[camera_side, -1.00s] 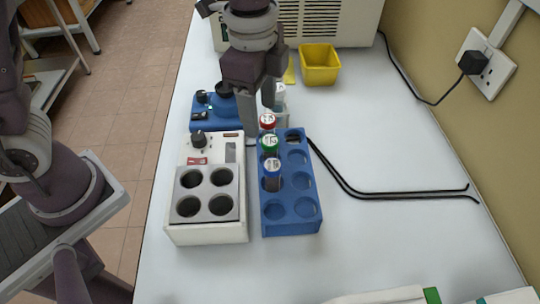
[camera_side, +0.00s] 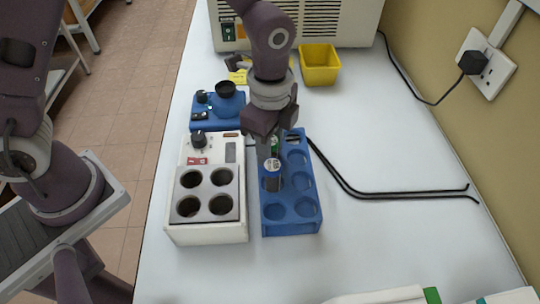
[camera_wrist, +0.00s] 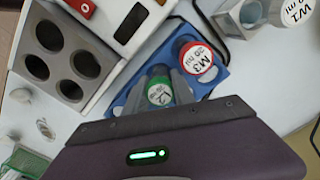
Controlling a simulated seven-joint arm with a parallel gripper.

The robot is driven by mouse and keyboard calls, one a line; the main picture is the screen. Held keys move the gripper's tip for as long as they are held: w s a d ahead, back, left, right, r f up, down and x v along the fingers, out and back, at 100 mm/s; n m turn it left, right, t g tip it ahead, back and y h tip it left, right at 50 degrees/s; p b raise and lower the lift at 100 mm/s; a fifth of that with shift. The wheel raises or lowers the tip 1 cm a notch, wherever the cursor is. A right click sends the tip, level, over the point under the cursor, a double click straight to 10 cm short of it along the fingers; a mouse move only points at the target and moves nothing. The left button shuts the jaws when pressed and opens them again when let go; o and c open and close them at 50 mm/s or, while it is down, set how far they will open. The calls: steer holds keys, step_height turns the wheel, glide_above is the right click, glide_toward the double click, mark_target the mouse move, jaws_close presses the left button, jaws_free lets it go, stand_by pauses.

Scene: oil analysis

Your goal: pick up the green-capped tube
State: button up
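The green-capped tube (camera_wrist: 158,76) stands in the blue rack (camera_side: 290,226), its labelled top facing the wrist camera. In the side view a strip of its green cap (camera_side: 274,143) shows between my fingers. My gripper (camera_side: 273,158) points down over the rack, with one finger on each side of the green-capped tube. The fingers look apart; whether they touch the tube is unclear.
A white block with four dark holes (camera_side: 206,195) stands left of the rack. A blue device (camera_side: 218,107) is behind it. A yellow bin (camera_side: 319,64) stands at the back. Black rods (camera_side: 390,194) lie to the right. The front table is mostly clear.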

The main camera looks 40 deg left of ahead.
jaws_close()
